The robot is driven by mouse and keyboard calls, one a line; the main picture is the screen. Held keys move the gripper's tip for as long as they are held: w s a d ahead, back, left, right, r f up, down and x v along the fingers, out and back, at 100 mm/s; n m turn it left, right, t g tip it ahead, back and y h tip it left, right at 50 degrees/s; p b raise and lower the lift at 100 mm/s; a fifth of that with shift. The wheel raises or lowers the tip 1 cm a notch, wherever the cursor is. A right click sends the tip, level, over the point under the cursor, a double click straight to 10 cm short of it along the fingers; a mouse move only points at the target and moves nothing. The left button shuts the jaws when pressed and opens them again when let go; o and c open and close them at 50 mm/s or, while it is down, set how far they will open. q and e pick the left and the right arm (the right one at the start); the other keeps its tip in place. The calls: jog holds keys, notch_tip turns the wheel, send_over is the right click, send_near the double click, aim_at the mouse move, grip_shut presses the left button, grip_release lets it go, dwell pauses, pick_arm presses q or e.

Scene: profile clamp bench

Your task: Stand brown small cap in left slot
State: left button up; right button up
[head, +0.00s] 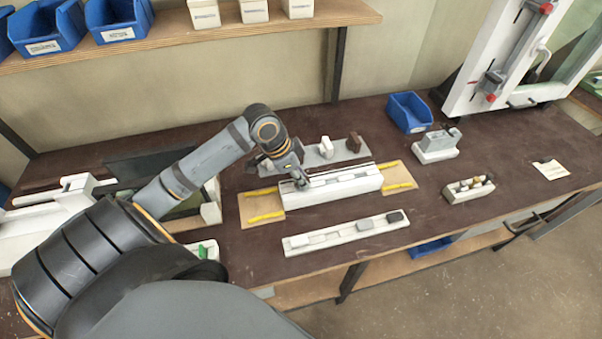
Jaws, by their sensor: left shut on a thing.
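My left gripper (303,182) reaches in from the left and points down at the left end of a long white slotted block (345,187). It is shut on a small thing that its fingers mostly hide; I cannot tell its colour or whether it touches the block. A brown cap-like piece (353,143) stands on a grey plate (312,157) behind the block, with a white piece (326,147) to its left. I cannot tell whether this brown piece is the small cap. My right gripper is out of view.
A white tray (300,245) with grey pieces lies in front. Tan pads with yellow strips (265,218) flank the block. A small white holder (468,190), a white fixture (435,147) and a blue bin (409,112) stand right. A shelf (190,45) runs above the back.

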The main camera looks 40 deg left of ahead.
pick_arm(q)
jog(key=shift+f, duration=0.45)
jog(key=o, duration=0.8)
jog(key=shift+r, duration=0.1)
notch_tip(320, 180, up, 8)
jog(key=p, duration=0.8)
dwell(0.3)
